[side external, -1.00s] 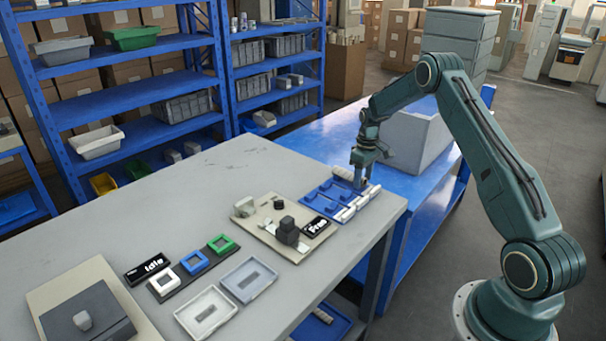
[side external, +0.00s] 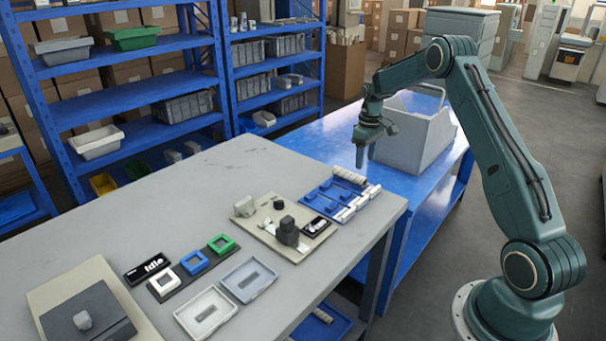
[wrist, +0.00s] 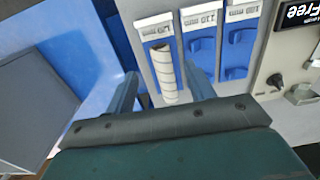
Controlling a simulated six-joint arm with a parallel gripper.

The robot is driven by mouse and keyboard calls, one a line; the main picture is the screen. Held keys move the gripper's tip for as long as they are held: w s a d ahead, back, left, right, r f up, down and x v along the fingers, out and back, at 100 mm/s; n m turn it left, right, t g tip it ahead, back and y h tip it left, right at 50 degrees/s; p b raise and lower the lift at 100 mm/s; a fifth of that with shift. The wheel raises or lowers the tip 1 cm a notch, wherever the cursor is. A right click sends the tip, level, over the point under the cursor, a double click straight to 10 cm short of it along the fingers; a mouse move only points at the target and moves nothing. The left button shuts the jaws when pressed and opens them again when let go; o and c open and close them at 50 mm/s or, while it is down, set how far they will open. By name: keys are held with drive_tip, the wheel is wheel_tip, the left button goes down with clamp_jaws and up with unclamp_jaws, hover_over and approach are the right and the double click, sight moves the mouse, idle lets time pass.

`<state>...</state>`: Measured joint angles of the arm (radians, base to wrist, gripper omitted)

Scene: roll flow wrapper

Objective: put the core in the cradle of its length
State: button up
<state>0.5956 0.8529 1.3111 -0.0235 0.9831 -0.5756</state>
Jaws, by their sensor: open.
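The pale, ringed core (side external: 350,175) lies on the blue cradle board (side external: 326,198) at the back right of the grey table. In the wrist view the core (wrist: 165,78) lies lengthwise in the leftmost cradle, below its white label (wrist: 155,29). The two cradles to its right (wrist: 201,58) are empty and show blue supports. My gripper (side external: 365,158) is raised above the board, pointing down, open and empty. In the wrist view its fingers (wrist: 161,74) stand apart on either side of the core's line, not holding it.
A beige panel with a black knob and a display (side external: 316,227) stands left of the board. A grey bin (side external: 415,140) is on the blue bench behind. Grey trays (side external: 249,279) lie at the front. The table's back left is clear.

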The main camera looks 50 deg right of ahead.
wheel_tip(320, 180, up, 7)
drive_tip(key=shift+f, duration=0.2)
drive_tip(key=s+a+r+t+h, duration=0.1)
drive_tip(key=s+a+r, duration=0.4)
drive_tip(key=a+r, duration=0.4)
drive_tip(key=s+a+r+t, duration=0.1)
drive_tip(key=s+a+r, duration=0.3)
drive_tip(key=a+r, duration=0.55)
drive_tip(key=s+a+f+t, duration=0.1)
drive_tip(key=s+a, duration=0.5)
drive_tip(key=s, duration=0.4)
drive_tip(key=s+a+f+t, duration=0.2)
drive_tip(key=s+a, duration=0.5)
drive_tip(key=s, duration=0.3)
drive_tip(key=shift+s+f+t+y, duration=0.25)
drive_tip(key=shift+s+t+y, duration=0.05)
drive_tip(key=shift+y, duration=0.1)
drive_tip(key=shift+a, duration=0.1)
